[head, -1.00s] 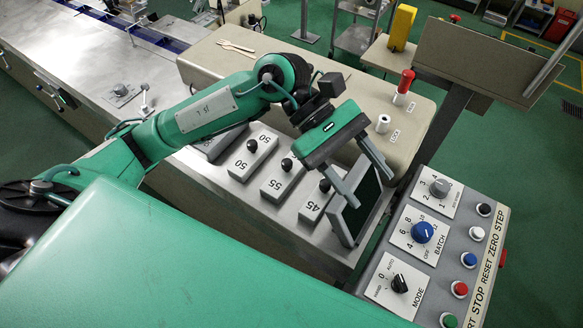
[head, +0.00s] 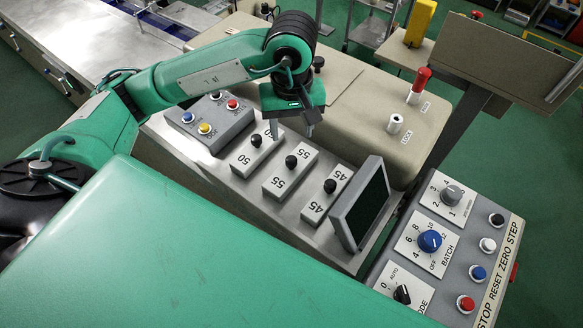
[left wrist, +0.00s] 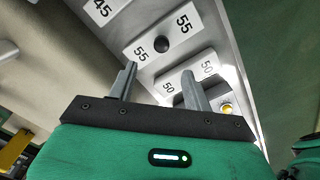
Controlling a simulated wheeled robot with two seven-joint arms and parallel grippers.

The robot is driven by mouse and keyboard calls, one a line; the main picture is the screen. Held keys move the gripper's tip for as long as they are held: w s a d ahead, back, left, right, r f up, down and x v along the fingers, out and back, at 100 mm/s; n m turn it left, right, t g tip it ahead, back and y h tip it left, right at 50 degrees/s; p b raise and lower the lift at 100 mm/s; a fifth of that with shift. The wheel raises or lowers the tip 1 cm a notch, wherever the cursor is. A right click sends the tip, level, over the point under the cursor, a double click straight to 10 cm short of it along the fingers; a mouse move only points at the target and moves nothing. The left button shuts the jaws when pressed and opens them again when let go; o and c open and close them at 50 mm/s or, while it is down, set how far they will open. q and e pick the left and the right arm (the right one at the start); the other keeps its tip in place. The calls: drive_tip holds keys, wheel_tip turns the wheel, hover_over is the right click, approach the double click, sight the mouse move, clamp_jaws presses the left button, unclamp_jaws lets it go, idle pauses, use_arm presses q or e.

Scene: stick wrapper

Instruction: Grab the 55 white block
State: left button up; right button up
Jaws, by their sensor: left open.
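The 55 white block (head: 290,178) sits on the metal machine top between the 50 block and the 45 block, with a black round knob on it. In the left wrist view the 55 block (left wrist: 162,43) lies just beyond the fingertips. My left gripper (head: 290,134) points down above the back of the row, near the far ends of the 50 and 55 blocks. It is open and empty; in the left wrist view its two fingers (left wrist: 159,78) stand apart. My right gripper is not in view.
The 50 block (head: 256,152) and 45 block (head: 326,192) flank it closely. A black screen (head: 362,205) stands right of the row. A grey button box (head: 208,120) is at left. A beige housing (head: 350,112) rises behind. A control panel (head: 440,245) is at right.

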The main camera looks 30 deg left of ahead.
use_arm(q)
hover_over(291, 159)
drive_tip(key=f, duration=0.2)
drive_tip(key=f+p, duration=0.1)
drive_tip(key=f, duration=0.1)
drive_tip(key=shift+w+f, duration=0.1)
drive_tip(key=shift+w, duration=0.15)
drive_tip(key=shift+s+f+p, duration=0.1)
drive_tip(key=shift+f+p, duration=0.3)
drive_tip(key=f+p, duration=0.1)
drive_tip(key=f, duration=0.1)
drive_tip(key=f+p, duration=0.1)
drive_tip(key=shift+s+f, duration=0.2)
drive_tip(key=shift+f, duration=0.55)
clamp_jaws()
